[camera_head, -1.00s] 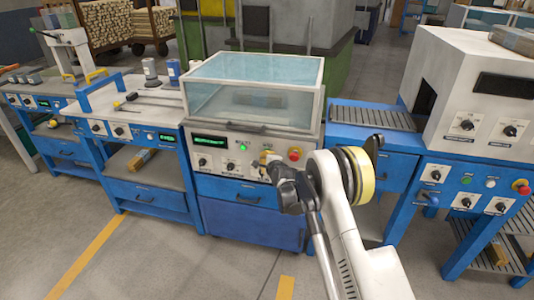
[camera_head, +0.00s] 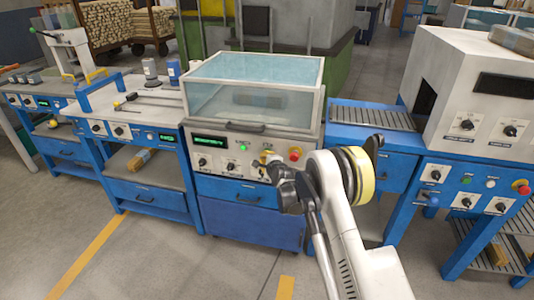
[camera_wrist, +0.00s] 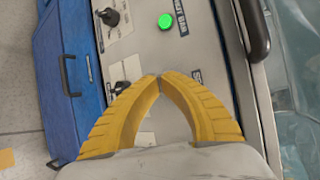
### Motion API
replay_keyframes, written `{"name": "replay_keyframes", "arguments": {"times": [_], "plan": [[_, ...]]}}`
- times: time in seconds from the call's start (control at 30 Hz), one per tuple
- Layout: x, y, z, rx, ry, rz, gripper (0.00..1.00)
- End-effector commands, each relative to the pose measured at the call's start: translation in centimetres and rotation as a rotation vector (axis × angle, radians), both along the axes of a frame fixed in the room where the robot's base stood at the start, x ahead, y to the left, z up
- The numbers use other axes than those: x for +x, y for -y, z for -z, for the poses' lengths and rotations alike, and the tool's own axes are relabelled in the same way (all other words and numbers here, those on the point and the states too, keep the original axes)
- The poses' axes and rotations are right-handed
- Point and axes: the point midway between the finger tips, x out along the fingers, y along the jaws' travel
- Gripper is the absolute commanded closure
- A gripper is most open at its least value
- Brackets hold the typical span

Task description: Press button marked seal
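The control panel (camera_head: 222,158) of the machine with the clear hood is in front of me. It bears a lit green button (camera_head: 243,147), which also shows in the wrist view (camera_wrist: 166,21) beside a label I cannot read for sure. A second label, starting with S, is partly covered by my right finger in the wrist view. Any button beside it is hidden, and I cannot read "seal" anywhere. My gripper (camera_wrist: 160,77) has its yellow fingertips together with nothing between them, over the panel below the green button. Whether it touches the panel, I cannot tell.
A red stop button (camera_head: 295,153) is right of my gripper in the head view. Black knobs (camera_wrist: 110,17) sit left of the fingers in the wrist view. The clear hood (camera_head: 255,85) stands above the panel, a blue drawer (camera_head: 240,190) below. A conveyor (camera_head: 375,115) is at the right.

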Motion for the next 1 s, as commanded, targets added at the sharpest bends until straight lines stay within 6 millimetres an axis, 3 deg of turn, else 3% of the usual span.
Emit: {"name": "replay_keyframes", "arguments": {"times": [1.0], "plan": [[0.87, 0.29, 0.01, 0.000, 0.000, 0.000, 1.00]]}}
